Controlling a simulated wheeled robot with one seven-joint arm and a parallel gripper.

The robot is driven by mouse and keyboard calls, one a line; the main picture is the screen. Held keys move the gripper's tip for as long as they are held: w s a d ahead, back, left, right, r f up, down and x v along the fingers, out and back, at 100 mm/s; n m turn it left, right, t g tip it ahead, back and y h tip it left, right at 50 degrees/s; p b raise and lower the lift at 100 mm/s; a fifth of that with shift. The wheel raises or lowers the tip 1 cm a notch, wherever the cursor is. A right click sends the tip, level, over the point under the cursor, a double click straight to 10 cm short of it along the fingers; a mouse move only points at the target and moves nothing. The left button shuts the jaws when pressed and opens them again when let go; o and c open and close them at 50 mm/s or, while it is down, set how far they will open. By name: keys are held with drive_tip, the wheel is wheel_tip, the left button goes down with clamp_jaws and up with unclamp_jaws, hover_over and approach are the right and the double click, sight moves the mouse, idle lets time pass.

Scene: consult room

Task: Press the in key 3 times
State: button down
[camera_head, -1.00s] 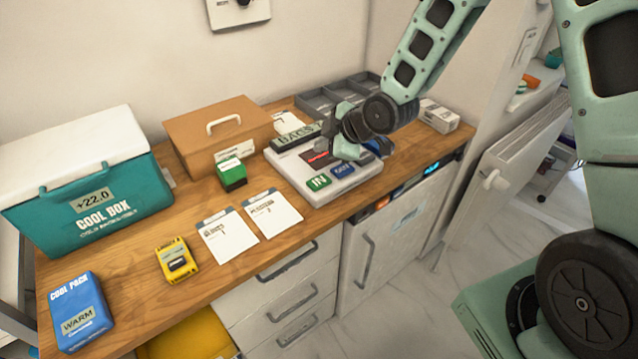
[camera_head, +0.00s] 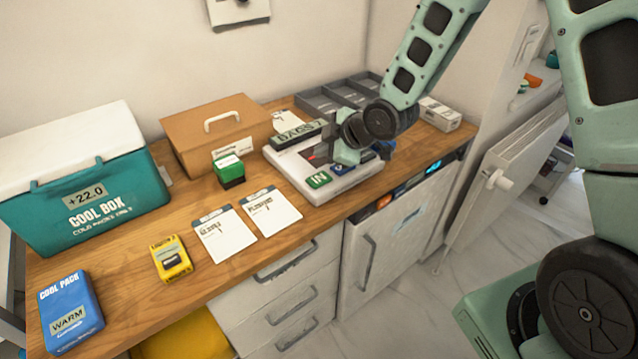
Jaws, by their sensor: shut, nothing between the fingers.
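The green IN key (camera_head: 319,180) sits on the front left of a white counter device (camera_head: 284,157) on the wooden counter. The blue OUT key (camera_head: 343,168) beside it is now mostly covered by my gripper. A sign on the back of the device reads "BAGS 7". My gripper (camera_head: 345,163) is shut and empty, its tip over the keys just right of the IN key. Whether the tip touches the device or hovers above it, I cannot tell. A small red display strip shows partly behind my gripper.
A grey divided tray (camera_head: 318,104) and a white box (camera_head: 439,114) stand behind the device. Left are a green box (camera_head: 229,170), two cards (camera_head: 223,236), a brown case (camera_head: 187,142), a cool box (camera_head: 90,208), a yellow device (camera_head: 171,259) and a blue cool pack (camera_head: 70,312).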

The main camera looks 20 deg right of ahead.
sight(323, 180)
drive_tip(key=shift+f+b, duration=1.75)
drive_tip(key=shift+f, duration=0.85)
drive_tip(key=shift+f, duration=0.1)
drive_tip(key=shift+f+b, duration=0.3)
drive_tip(key=shift+b, duration=0.15)
drive_tip(key=shift+f+b, duration=0.55)
idle(0.4)
drive_tip(key=shift+r, duration=0.1)
drive_tip(key=shift+r+p, duration=0.65)
drive_tip(key=shift+r, duration=0.2)
drive_tip(key=shift+r, duration=0.15)
drive_tip(key=shift+r+p, duration=1.85)
drive_tip(key=shift+r, duration=0.5)
idle(0.4)
